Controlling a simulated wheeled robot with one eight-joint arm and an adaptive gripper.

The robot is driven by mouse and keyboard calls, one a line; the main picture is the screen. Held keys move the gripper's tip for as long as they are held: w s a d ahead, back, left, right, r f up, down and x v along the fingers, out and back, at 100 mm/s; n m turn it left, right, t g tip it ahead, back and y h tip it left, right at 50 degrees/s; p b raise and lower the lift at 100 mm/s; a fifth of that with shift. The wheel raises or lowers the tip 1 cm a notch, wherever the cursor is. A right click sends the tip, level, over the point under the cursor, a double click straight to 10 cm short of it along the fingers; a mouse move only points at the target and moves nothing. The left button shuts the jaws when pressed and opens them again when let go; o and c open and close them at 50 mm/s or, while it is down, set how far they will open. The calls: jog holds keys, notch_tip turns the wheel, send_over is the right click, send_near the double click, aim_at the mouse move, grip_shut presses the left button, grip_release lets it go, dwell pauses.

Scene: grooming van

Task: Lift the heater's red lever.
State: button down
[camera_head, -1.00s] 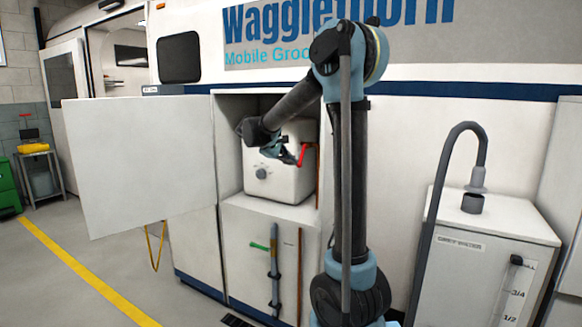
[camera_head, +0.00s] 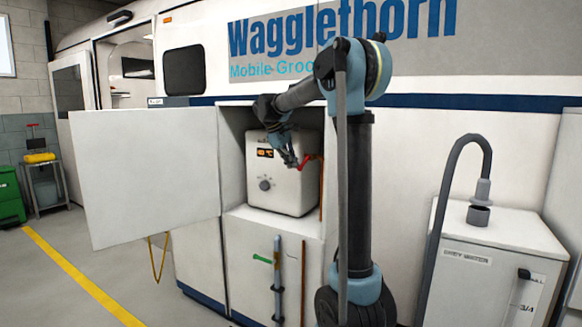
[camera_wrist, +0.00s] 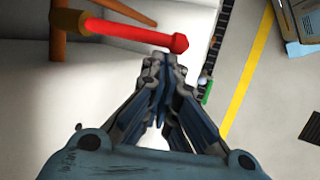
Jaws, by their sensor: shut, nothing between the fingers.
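The heater (camera_head: 283,190) is a white box with a round grey knob and a lit orange display, inside the van's open cabinet. Its red lever (camera_head: 313,158) sticks out at the upper right of its front. In the wrist view the lever (camera_wrist: 125,33) runs from a brass-coloured pivot to a red knobbed end. My gripper (camera_head: 291,163) points down in front of the heater, close to the lever's free end. In the wrist view my gripper (camera_wrist: 161,66) is shut and empty, its tips just below the lever in the picture. Whether they touch it is unclear.
The open cabinet door (camera_head: 148,175) stands to the left. An upright copper-coloured pipe (camera_head: 322,188) runs beside the heater's right side. Below is a closed lower panel with a blue-grey vertical pipe (camera_head: 277,275) and a green handle (camera_head: 262,259). A white tank (camera_head: 500,235) with a hose stands at right.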

jog(key=shift+s+a, duration=0.1)
jog(key=shift+s+a+r, duration=0.2)
jog(key=shift+s+a, duration=0.15)
jog(key=shift+s, duration=0.15)
jog(key=v, duration=1)
jog(key=shift+w, duration=0.1)
